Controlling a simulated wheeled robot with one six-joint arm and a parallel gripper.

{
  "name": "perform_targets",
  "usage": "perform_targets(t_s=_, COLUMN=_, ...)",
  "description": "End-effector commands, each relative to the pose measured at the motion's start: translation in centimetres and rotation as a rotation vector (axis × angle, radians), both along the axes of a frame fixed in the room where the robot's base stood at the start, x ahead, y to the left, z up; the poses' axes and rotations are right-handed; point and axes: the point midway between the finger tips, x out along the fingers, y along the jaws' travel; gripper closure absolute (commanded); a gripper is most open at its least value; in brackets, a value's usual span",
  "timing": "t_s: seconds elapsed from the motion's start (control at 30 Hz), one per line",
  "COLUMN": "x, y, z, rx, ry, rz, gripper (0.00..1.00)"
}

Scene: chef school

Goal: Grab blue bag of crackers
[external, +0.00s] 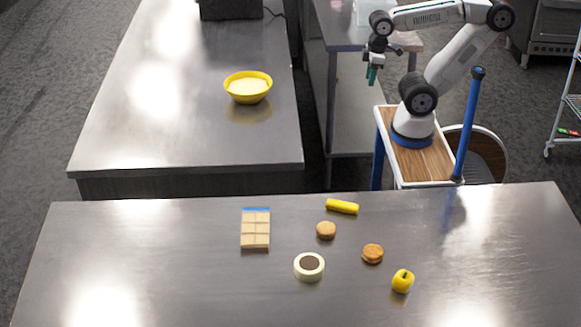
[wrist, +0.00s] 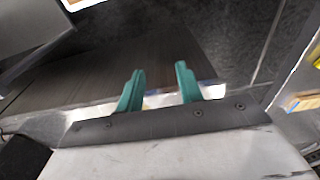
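A flat pack of tan square crackers with a blue strip along its top edge (external: 255,230) lies on the near steel table, left of the middle. My gripper (external: 371,75) is far from it, raised near the back counters beyond the table. In the wrist view my gripper (wrist: 159,82) has its two green fingers apart, with nothing held between them. A tan item with a bit of blue shows at the right edge of the wrist view (wrist: 303,102); I cannot tell whether it is the pack.
A yellow bowl (external: 248,87) stands on the left counter (external: 150,120).

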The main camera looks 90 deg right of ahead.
Motion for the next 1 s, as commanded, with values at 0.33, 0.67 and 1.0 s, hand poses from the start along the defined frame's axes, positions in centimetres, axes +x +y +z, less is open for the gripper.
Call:
perform_targets(t_s=0.33, x=0.0, y=0.0, z=0.0, rx=0.0, ry=0.0, rz=0.0, gripper=0.47)
perform_targets(t_s=0.67, x=0.0, y=0.0, z=0.0, rx=0.0, ry=0.0, rz=0.0, gripper=0.0)
perform_targets(t_s=1.0, x=5.7, y=5.1, z=1.7, rx=0.199, ry=0.057, rz=-0.105, gripper=0.0)
